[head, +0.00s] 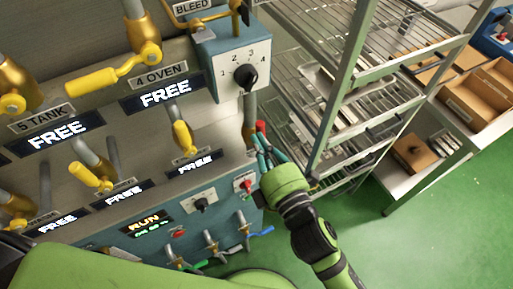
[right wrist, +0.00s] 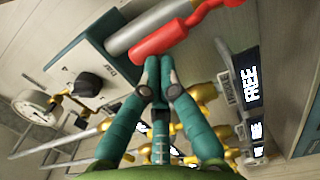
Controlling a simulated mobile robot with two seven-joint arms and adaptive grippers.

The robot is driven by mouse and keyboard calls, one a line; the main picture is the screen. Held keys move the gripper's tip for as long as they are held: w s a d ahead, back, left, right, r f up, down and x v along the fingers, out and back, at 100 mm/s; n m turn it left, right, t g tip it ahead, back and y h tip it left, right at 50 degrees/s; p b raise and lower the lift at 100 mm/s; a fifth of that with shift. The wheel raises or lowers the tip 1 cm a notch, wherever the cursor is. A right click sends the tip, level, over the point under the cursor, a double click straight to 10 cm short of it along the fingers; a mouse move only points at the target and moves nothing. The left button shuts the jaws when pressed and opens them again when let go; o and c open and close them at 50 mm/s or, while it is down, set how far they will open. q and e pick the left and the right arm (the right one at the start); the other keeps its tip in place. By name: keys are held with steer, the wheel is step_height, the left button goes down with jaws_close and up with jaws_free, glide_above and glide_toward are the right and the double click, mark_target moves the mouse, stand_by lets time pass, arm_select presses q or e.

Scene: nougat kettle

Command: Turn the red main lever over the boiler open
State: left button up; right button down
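The red main lever (right wrist: 160,40) crosses the upper middle of the right wrist view, its rounded grip end beside a grey pipe. In the head view only a small red part of it (head: 260,127) shows, beside the panel's right edge. My right gripper (head: 264,147) is at this red part, its teal fingers pointing up at it. In the right wrist view the fingertips of my right gripper (right wrist: 159,64) are together just at the lower edge of the red grip. They do not wrap around it, and I cannot tell if they touch it. My left gripper is out of view.
A blue selector box with a black knob (head: 245,76) sits above the lever. Yellow-handled valves (head: 104,76) and FREE displays (head: 166,93) cover the panel to the left. A metal rack (head: 345,85) stands close on the right. Green floor (head: 440,225) is clear at lower right.

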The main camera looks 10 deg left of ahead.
steer(key=shift+w+d+r+m, duration=0.2)
steer(key=shift+w+r+m, duration=0.05)
steer(key=shift+r+m, duration=0.2)
